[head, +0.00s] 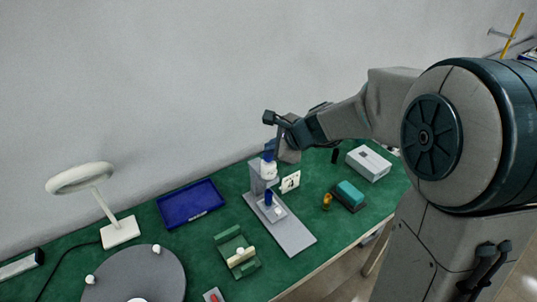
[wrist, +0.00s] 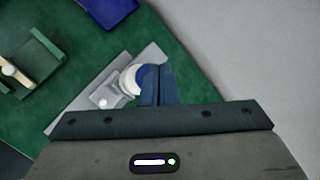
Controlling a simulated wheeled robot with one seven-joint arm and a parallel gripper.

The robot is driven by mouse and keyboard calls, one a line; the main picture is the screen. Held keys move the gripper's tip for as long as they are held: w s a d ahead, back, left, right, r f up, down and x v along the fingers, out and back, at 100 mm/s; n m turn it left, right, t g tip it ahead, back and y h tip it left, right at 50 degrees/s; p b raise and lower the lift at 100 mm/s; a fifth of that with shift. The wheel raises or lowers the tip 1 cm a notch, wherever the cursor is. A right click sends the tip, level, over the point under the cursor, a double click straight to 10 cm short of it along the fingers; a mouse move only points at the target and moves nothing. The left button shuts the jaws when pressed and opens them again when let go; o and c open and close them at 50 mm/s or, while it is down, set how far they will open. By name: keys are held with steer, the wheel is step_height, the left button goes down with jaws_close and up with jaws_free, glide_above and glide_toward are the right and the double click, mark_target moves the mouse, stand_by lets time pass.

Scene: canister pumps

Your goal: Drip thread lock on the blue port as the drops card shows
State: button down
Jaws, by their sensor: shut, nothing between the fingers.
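The canister also shows in the wrist view (wrist: 131,80). Below it, a small blue upright part (head: 268,198), likely the blue port, stands on a light block. A white card (head: 290,182) with a dark mark stands beside the stand; the mark is too small to read. My gripper (head: 273,152) is shut and empty, fingers pointing down at the canister's blue top. In the wrist view the fingertips (wrist: 155,70) overlap the blue top; I cannot tell whether they touch.
A blue tray (head: 190,205), a green holder (head: 237,250) and a grey round turntable (head: 135,275) lie to the left, with a white lamp (head: 120,231). A teal-topped block (head: 349,193), an amber bottle (head: 326,201) and a white box (head: 368,163) are at right. The wall is close behind.

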steer(key=shift+f+b, duration=0.5)
steer(key=shift+f, duration=0.05)
steer(key=shift+r, duration=0.1)
stand_by(0.5)
steer(key=shift+r+p, duration=0.95)
steer(key=shift+r, duration=0.05)
step_height(320, 180, up, 5)
steer(key=p, duration=0.4)
steer(key=shift+d, duration=0.1)
stand_by(2.3)
